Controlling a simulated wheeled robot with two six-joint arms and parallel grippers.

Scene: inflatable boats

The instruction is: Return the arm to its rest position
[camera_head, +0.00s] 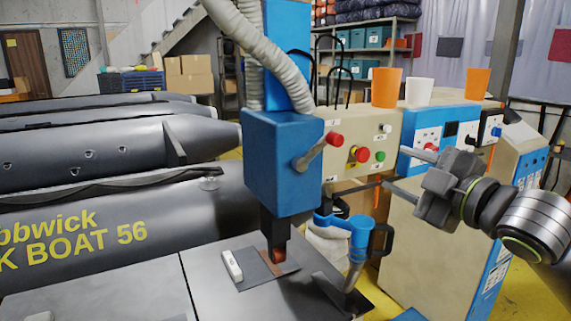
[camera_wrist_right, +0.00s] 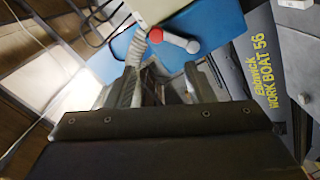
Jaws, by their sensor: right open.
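My right gripper (camera_head: 394,167) comes in from the right in the head view. Its two fingers point left and stand apart, with nothing between them. It is in front of the control panels, to the right of a blue machine head (camera_head: 284,165) with a red-knobbed lever (camera_head: 318,151). The gripper appears apart from the lever. In the right wrist view the fingers (camera_wrist_right: 168,78) are spread and the red-knobbed lever (camera_wrist_right: 178,42) shows beyond them. My left gripper is not in view.
A blue hand tool (camera_head: 352,235) stands below the gripper, near a grey worktable (camera_head: 215,295). A beige control box (camera_head: 362,140) and orange and white cups (camera_head: 386,87) are behind. Grey inflatable boats (camera_head: 110,215) fill the left. Yellow floor shows at lower right.

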